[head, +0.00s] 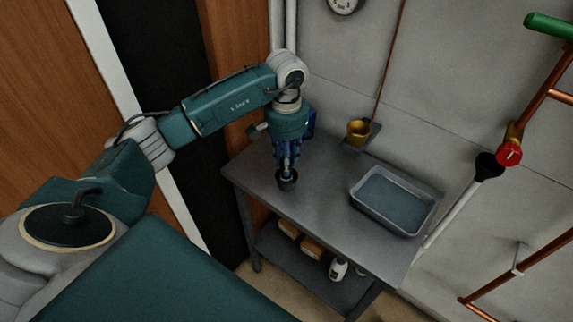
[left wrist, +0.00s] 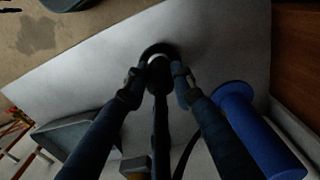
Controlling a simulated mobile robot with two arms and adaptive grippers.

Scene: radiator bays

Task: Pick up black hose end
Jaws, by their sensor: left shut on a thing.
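My left gripper (head: 287,171) points down over the grey table, with its fingers closed around a small round black hose end (head: 287,184) near the table's left side. In the left wrist view my left gripper (left wrist: 158,82) has a finger on each side of the black hose end (left wrist: 158,49), which shows as a dark ring with a pale middle. A dark strip runs back from it between the fingers. I cannot tell whether the hose end touches the tabletop. My right gripper is not in view.
The table (head: 315,205) holds a grey tray (head: 433,207) on the right. A pale pipe with a black top (head: 489,165) stands below a red valve (head: 509,153). A blue cylinder (left wrist: 258,130) is close beside my left fingers.

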